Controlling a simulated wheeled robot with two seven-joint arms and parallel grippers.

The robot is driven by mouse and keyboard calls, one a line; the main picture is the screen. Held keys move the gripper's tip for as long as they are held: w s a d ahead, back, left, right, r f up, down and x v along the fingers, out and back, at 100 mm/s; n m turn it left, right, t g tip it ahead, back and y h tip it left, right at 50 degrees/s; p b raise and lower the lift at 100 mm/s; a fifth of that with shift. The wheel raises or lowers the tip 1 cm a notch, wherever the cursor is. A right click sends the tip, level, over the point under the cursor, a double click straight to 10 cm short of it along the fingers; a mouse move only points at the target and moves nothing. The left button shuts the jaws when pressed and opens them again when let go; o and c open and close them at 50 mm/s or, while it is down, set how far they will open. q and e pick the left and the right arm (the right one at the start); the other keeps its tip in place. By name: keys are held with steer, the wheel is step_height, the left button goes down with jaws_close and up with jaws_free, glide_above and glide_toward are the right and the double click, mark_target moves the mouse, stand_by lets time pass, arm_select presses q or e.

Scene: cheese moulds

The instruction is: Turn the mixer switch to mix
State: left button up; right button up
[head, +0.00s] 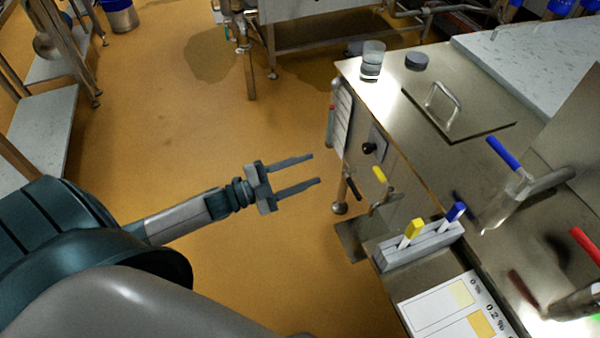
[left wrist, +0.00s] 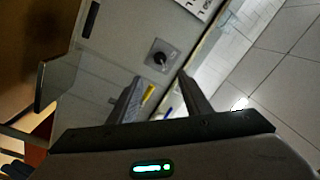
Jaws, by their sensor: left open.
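The mixer switch (head: 369,148) is a black knob on a grey plate on the side of the steel vat. It also shows ahead of the fingers in the left wrist view (left wrist: 159,58). My left gripper (head: 316,169) is open and empty, to the left of the switch in the head view, with its two fingers pointing toward the vat side. In the left wrist view my left gripper (left wrist: 158,84) has its fingertips apart, with the switch beyond them and not touched. The setting marks on the plate are too small to read. My right gripper is not in view.
A yellow-handled valve (head: 379,174) sits below the switch. A holder with yellow and blue pieces (head: 418,247) and a colour chart (head: 455,305) stand nearby. The steel top (head: 400,95) carries a lid with a handle. The orange floor (head: 200,130) left of the vat is clear.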

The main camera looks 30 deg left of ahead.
arm_select(q)
steer(key=shift+s+a, duration=0.4)
steer(key=shift+s, duration=0.15)
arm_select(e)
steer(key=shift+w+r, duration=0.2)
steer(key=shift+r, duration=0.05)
arm_select(q)
steer(key=shift+f, duration=0.1)
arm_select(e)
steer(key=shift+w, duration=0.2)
